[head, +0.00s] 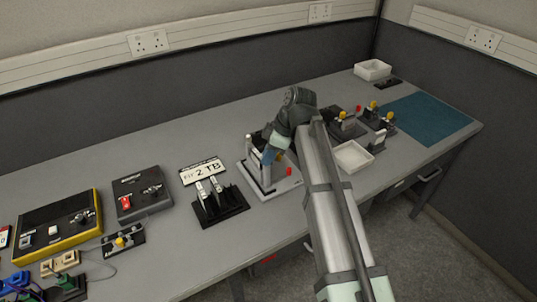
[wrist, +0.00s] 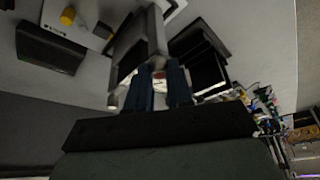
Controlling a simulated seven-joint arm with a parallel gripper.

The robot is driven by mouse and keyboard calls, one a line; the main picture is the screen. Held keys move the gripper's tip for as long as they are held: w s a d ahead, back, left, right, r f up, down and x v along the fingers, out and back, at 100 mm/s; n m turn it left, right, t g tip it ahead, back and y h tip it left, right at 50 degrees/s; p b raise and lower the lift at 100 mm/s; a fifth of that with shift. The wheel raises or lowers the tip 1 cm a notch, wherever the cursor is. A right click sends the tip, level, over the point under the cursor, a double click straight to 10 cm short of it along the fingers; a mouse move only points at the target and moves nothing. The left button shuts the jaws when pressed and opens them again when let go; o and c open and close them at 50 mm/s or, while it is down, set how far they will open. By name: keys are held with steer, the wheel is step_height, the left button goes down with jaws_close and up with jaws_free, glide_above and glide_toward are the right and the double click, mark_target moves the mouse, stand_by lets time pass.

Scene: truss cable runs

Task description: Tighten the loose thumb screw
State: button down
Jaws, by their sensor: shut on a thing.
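My gripper (head: 268,156) is at a grey fixture (head: 285,187) with a light base plate near the middle of the bench. In the wrist view, the two blue fingers of my gripper (wrist: 160,78) are close together around a small grey rounded part (wrist: 157,62) of the fixture. I cannot tell for certain whether this part is the thumb screw. A red and white patch shows between the fingers. A red knob (head: 289,171) is at the right side of the fixture. My fingers and wrist hide much of the fixture in the head view.
Right are a white tray (head: 352,157), units with yellow and red knobs (head: 374,106) and a blue mat (head: 432,118). Switch boxes (head: 142,193) stand left.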

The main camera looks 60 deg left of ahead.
steer(key=shift+n, duration=0.3)
steer(key=c, duration=1)
jaws_free()
steer(key=v, duration=1.3)
steer(key=shift+w+r, duration=0.2)
steer(key=shift+r, duration=0.15)
steer(key=shift+a, duration=0.1)
